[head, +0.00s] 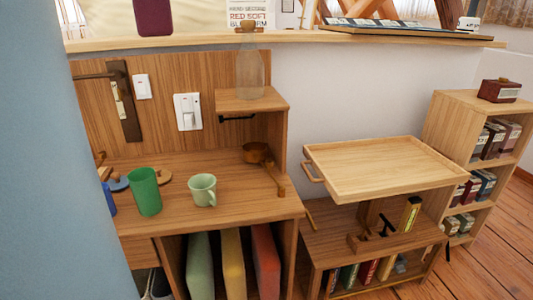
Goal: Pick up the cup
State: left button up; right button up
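A pale green cup (202,191) with a handle stands upright on the wooden desk top (240,215). A taller, darker green tumbler (145,191) without a visible handle stands upright to its left. A brown ladle-like wooden item (258,154) lies to the right of the cup, with its handle reaching toward the front right of the desk. Neither of my grippers shows in the head view, so I cannot see where they are relative to the cup.
A small raised shelf (252,100) holds a clear bottle (250,70) behind the cup. A wooden tray table (385,168) stands to the right, with a bookcase (470,105) beyond. A large blue-grey surface (50,150) fills the left edge. The desk's front right is mostly clear.

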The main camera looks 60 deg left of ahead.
aim_at(202, 187)
jog(key=u, duration=2.9)
